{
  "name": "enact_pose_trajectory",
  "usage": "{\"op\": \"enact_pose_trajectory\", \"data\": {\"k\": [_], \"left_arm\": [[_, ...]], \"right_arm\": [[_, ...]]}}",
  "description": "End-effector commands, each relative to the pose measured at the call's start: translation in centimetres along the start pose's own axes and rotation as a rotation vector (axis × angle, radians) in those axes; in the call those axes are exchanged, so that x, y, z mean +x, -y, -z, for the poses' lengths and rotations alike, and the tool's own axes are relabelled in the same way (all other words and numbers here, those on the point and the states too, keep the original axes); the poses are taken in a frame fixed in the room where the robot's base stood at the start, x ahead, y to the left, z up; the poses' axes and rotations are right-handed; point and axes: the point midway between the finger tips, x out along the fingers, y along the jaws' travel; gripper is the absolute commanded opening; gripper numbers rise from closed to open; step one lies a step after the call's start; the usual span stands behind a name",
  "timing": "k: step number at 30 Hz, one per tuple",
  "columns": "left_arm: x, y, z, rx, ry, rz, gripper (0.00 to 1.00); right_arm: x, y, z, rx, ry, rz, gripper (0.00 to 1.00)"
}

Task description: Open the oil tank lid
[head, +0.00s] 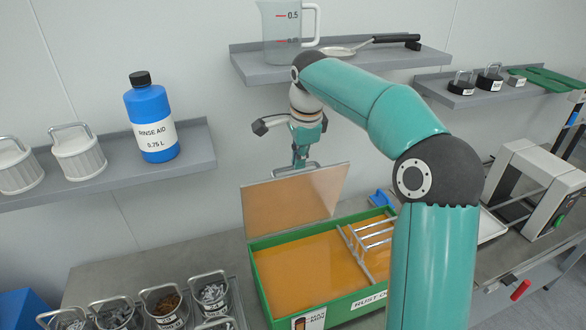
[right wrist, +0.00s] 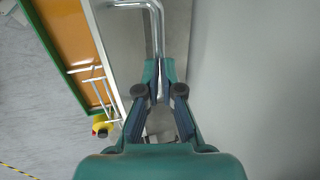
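The oil tank (head: 259,285) is a green open-topped box on the bench, filled with orange liquid. Its lid (head: 293,203) stands raised and steeply tilted at the tank's back edge, its orange-brown inner face toward the head camera. My right gripper (head: 301,162) is above the lid's upper edge at the metal lid handle (right wrist: 158,25). In the right wrist view the fingers (right wrist: 165,68) are closed together on the handle's bar. The tank's right front corner is hidden behind my right arm. My left gripper is not in view.
A metal rack (head: 368,240) sits in the tank's right part. Several metal cups (head: 163,305) stand left of the tank. Wall shelves hold a blue bottle (head: 150,112), lidded jars, a measuring jug (head: 283,32) and a pan. A grey-white machine (head: 530,175) stands at right.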

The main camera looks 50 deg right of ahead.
Motion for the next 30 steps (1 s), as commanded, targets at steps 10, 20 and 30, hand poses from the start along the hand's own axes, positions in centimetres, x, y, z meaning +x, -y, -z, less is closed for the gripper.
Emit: {"op": "enact_pose_trajectory", "data": {"k": [10,20,30], "left_arm": [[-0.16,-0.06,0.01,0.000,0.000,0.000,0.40],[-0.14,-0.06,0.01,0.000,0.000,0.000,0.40],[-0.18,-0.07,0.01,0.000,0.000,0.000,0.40]], "right_arm": [[2.34,0.48,0.27,0.008,-0.003,-0.058,0.00],[2.36,0.46,0.54,0.011,-0.004,-0.058,0.00],[2.32,0.48,0.60,0.010,-0.004,-0.056,0.37]]}}
